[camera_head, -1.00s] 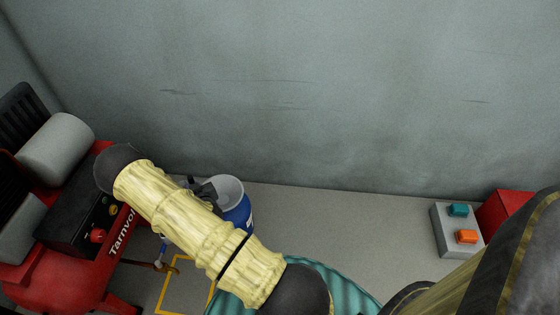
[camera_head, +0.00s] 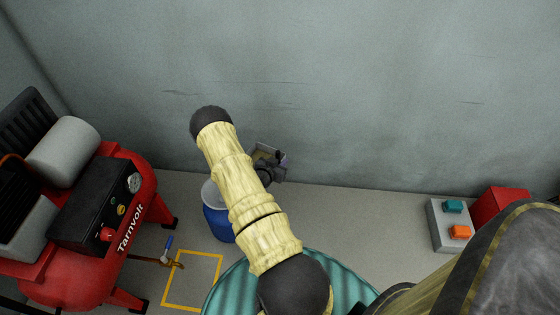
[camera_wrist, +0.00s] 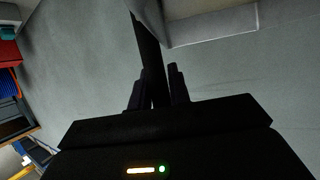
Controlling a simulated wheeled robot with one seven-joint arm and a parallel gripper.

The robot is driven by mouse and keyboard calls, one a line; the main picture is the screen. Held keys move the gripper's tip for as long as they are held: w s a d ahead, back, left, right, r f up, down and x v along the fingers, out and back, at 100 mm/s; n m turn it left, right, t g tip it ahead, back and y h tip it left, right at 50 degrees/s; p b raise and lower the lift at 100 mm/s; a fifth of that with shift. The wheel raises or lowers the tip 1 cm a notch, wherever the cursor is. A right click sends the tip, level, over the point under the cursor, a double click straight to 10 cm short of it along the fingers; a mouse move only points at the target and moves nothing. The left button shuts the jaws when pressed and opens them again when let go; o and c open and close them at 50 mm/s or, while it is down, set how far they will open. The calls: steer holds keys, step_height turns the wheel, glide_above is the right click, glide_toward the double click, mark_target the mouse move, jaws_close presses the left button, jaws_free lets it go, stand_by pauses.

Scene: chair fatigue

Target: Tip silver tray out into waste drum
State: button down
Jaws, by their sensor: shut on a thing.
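My gripper (camera_head: 270,170) is partly hidden behind my forearm in the head view, up and to the right of the blue waste drum (camera_head: 216,225). The drum stands on the floor, its pale round top partly covered by my arm. In the wrist view my gripper (camera_wrist: 158,85) is shut on a dark bar-like part that runs up to the silver tray (camera_wrist: 215,28). The tray shows there as a grey surface with a lighter edge, cut off by the frame. Only a small part of it shows in the head view (camera_head: 264,153). Its contents and exact tilt cannot be told.
A red compressor (camera_head: 115,225) stands at the left, with a brass-coloured valve pipe (camera_head: 160,262) reaching toward a yellow floor square (camera_head: 193,253). A teal ribbed round top (camera_head: 230,285) is in front. A grey button box (camera_head: 450,226) is at right. A wall closes the back.

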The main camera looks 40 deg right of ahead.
steer(key=shift+w, duration=0.1)
steer(key=shift+w+a+f+b, duration=0.3)
steer(key=shift+a+f+b, duration=0.15)
steer(key=shift+a, duration=0.35)
steer(key=shift+w+a+f+b, duration=0.3)
steer(key=shift+a+f, duration=0.3)
steer(key=shift+a, duration=0.2)
steer(key=shift+w+a+f+b, duration=0.3)
steer(key=shift+a+f+b, duration=0.15)
steer(key=shift+a, duration=0.35)
steer(key=w+a+r+n+t+h+b, duration=0.3)
steer(key=a+r+n+h+b, duration=0.1)
steer(key=a+r+n+h, duration=0.1)
steer(key=w+a+r+n+t+h+b, duration=0.2)
steer(key=a+r+n+h+b, duration=0.2)
steer(key=a+r, duration=0.3)
steer(key=shift+w+a+r+n+t+h, duration=0.4)
steer(key=shift+a+n+h, duration=0.25)
steer(key=shift+a, duration=0.7)
stand_by(0.4)
